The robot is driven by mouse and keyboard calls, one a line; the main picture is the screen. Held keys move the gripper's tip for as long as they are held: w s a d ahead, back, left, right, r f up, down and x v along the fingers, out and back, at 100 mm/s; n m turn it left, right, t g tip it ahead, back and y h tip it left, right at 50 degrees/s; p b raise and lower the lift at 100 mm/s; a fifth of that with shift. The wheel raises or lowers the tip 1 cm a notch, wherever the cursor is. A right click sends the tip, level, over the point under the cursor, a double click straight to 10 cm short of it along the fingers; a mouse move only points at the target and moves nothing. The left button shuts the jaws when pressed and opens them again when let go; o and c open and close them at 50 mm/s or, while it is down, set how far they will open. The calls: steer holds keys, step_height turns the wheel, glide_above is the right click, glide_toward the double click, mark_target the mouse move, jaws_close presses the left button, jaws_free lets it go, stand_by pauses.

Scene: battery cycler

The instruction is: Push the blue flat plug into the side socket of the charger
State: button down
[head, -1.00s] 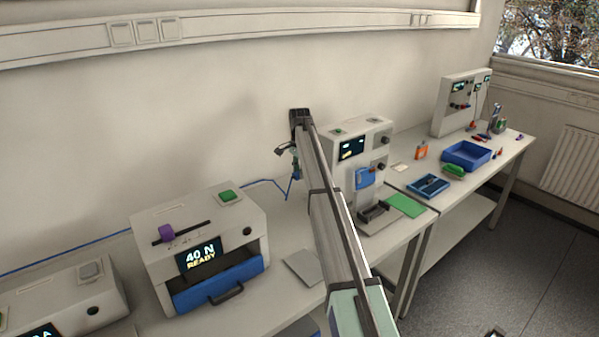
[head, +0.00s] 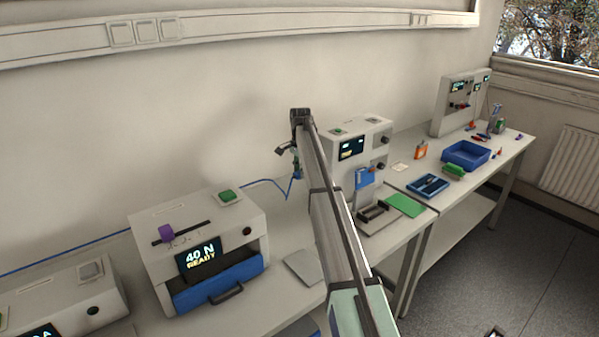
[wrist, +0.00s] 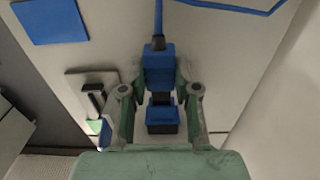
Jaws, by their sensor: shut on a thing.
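The blue flat plug (wrist: 158,66) is between the fingers of my gripper (wrist: 160,104) in the wrist view, with its blue cable leaving upward. My gripper is shut on it. A second blue block with a dark end (wrist: 161,116) shows in line with the plug, nearer the palm. In the head view my gripper (head: 296,168) is small and partly hidden at the end of my arm, close to the left side of a white device with a screen (head: 352,147), which appears to be the charger. Its left side is mostly behind my arm, and the side socket cannot be made out.
A white machine with a blue drawer (head: 222,290) stands left of my arm. The blue cable (head: 262,183) runs along the wall behind it. A grey plate (head: 303,266) lies between them. A green mat (head: 405,205) and blue trays (head: 466,154) are to the right.

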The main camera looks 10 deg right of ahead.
steer(key=shift+w+d, duration=0.3)
steer(key=shift+d, duration=0.35)
steer(key=shift+w+d, duration=0.25)
steer(key=shift+d, duration=0.35)
stand_by(1.8)
steer(key=c, duration=0.8)
jaws_free()
steer(key=shift+o, duration=0.2)
